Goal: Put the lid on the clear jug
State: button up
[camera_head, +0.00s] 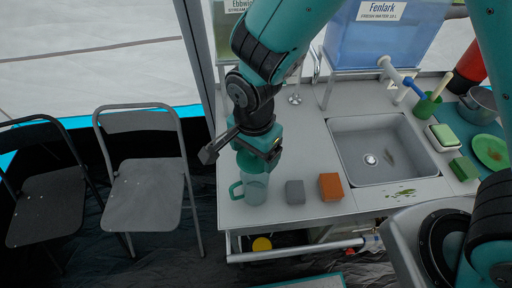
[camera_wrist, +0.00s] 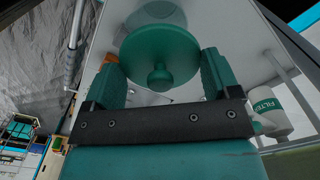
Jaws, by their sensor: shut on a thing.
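The clear jug (camera_head: 256,188) with a green handle stands upright on the grey counter, left of the blocks, in the head view. My gripper (camera_head: 258,158) is directly above it, pointing down. In the wrist view my gripper (camera_wrist: 160,80) is shut on the round green lid (camera_wrist: 160,50), its fingers on either side of the lid and the knob facing the camera. The lid also shows in the head view (camera_head: 249,163), at the jug's mouth. My gripper partly hides the mouth, so I cannot tell whether the lid touches the rim.
A grey block (camera_head: 295,192) and an orange block (camera_head: 331,187) sit right of the jug. The sink (camera_head: 378,150) is farther right, with a green sponge (camera_head: 464,168) beyond it. Two folding chairs (camera_head: 143,170) stand left of the counter.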

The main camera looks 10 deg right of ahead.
notch_tip(320, 180, down, 4)
jog(key=b, duration=0.3)
jog(key=shift+f, duration=0.15)
jog(key=shift+f+b, duration=0.7)
jog(key=shift+f, duration=0.15)
jog(key=shift+f, duration=0.1)
dwell(1.9)
jog(key=o, duration=0.8)
jog(key=shift+c, duration=0.2)
jog(key=shift+p, duration=0.35)
jog(key=shift+r+p, duration=2.9)
jog(key=shift+r, duration=0.7)
jog(key=shift+f, duration=0.1)
